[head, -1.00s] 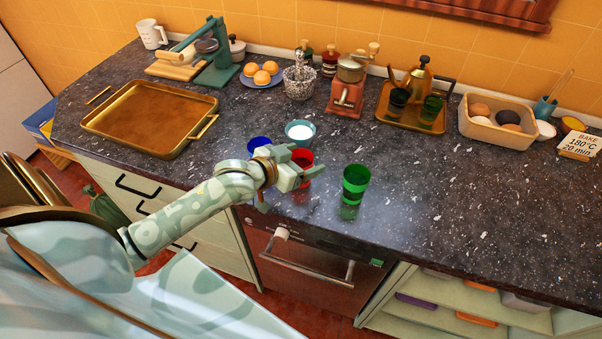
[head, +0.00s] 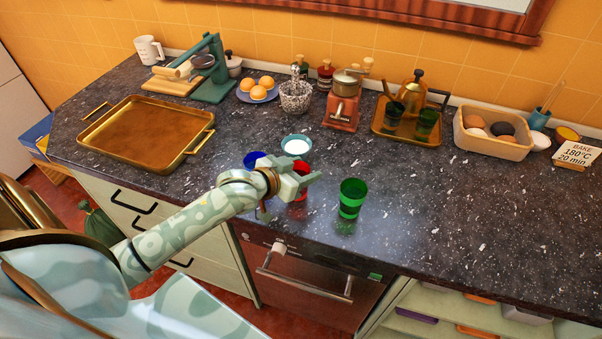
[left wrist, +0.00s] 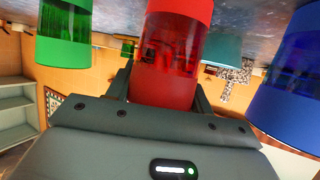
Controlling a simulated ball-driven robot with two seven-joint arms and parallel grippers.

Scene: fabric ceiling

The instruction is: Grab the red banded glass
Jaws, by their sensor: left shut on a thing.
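The red banded glass (head: 301,169) stands near the counter's front edge, partly hidden behind my left gripper (head: 306,181) in the head view. In the left wrist view the red glass (left wrist: 168,62) sits between the two fingers of my left gripper (left wrist: 162,92), which is shut on it. That view appears upside down. I cannot tell whether the glass is still touching the counter. My right gripper is not in view.
A green glass (head: 351,198) stands close on the right. A blue glass (head: 254,160) is close on the left, and a teal bowl (head: 296,146) is just behind. A brass tray (head: 148,132) lies further left. The counter right of the green glass is clear.

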